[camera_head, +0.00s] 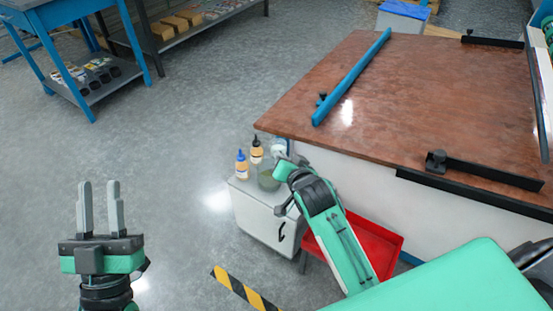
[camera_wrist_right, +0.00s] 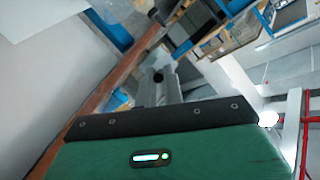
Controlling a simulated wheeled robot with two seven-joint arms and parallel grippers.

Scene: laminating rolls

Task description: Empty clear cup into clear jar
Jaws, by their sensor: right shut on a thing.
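A clear jar (camera_head: 267,181) with a greenish look stands on top of the small white cabinet, beside the bottles. My right gripper (camera_head: 281,159) is close above and behind it, partly hidden by its own wrist. A small clear, pale cup (camera_head: 279,146) shows at its fingertips, and the gripper is shut on it. The cup's tilt and contents are too small to tell. In the right wrist view the grey fingers (camera_wrist_right: 168,88) show beyond the palm, but the cup is not clear there. My left gripper (camera_head: 100,188) points up over the floor, open and empty.
A blue-capped bottle (camera_head: 241,164) and a black-capped bottle (camera_head: 257,151) stand on the white cabinet (camera_head: 262,224) near the jar. The brown worktable (camera_head: 420,110) has its edge close behind. A red tray (camera_head: 365,245) lies below my right arm.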

